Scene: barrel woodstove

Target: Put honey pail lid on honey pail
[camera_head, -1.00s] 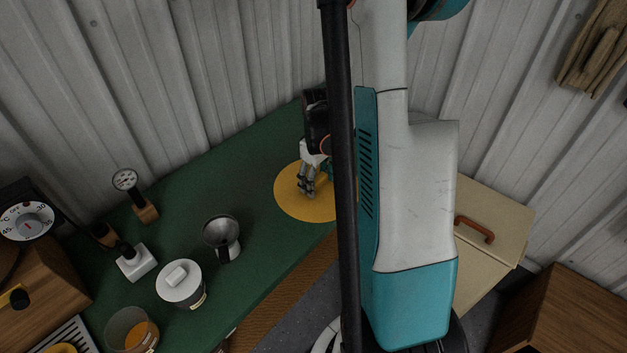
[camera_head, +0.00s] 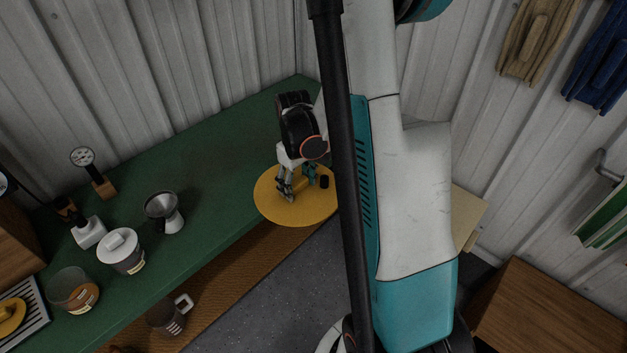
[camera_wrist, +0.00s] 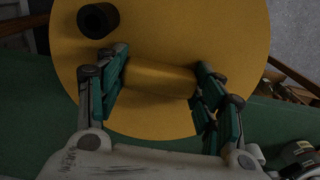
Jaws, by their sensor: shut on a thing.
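A round flat yellow disc with a yellow bar handle, apparently the honey pail lid (camera_head: 272,205), is held level over the green table's front edge. My gripper (camera_head: 293,190) points down with its fingers on both sides of the handle. In the wrist view, my gripper (camera_wrist: 160,85) is shut on the handle, and the disc (camera_wrist: 200,30) fills the upper middle. A small black cylinder (camera_head: 324,181) shows at the disc, also in the wrist view (camera_wrist: 98,20). I cannot identify the honey pail for certain; whatever lies beneath the disc is hidden.
The green table (camera_head: 215,150) holds a metal funnel-topped vessel (camera_head: 164,212), a white-lidded jar (camera_head: 121,250), a clear container with amber contents (camera_head: 73,290) and a dial gauge (camera_head: 92,170). A mug (camera_head: 170,315) stands lower. A wooden box (camera_head: 540,315) is at right.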

